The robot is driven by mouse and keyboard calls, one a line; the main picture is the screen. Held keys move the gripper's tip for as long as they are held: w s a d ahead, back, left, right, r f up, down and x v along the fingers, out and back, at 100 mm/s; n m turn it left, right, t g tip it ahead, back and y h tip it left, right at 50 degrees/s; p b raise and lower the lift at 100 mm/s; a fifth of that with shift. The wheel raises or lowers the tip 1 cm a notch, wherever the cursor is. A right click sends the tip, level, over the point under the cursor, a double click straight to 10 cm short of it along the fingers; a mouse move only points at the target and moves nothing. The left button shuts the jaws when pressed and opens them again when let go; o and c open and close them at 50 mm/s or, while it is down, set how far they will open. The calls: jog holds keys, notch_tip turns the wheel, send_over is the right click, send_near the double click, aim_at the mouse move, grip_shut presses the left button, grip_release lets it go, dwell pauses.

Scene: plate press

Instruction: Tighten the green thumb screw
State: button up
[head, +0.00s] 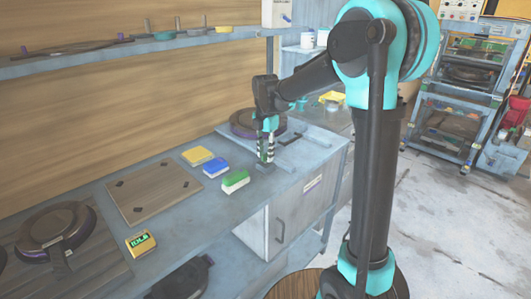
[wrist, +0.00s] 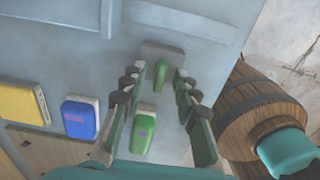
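The green thumb screw (wrist: 170,72) stands up from a small grey block in the wrist view, between the far ends of my fingers. My gripper (wrist: 169,78) points down over it, one finger on each side. The fingers look apart; contact with the screw cannot be made out. In the head view my gripper (head: 265,158) is upright just above the grey block (head: 265,168) on the bench, and the screw is hidden by the fingers.
A green-and-white block (head: 235,181) lies close to the left of my gripper, with a blue block (head: 215,168) and a yellow block (head: 197,156) beyond. A dark round press plate (head: 245,121) is behind. A wooden board (head: 153,192) lies farther left.

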grip_shut()
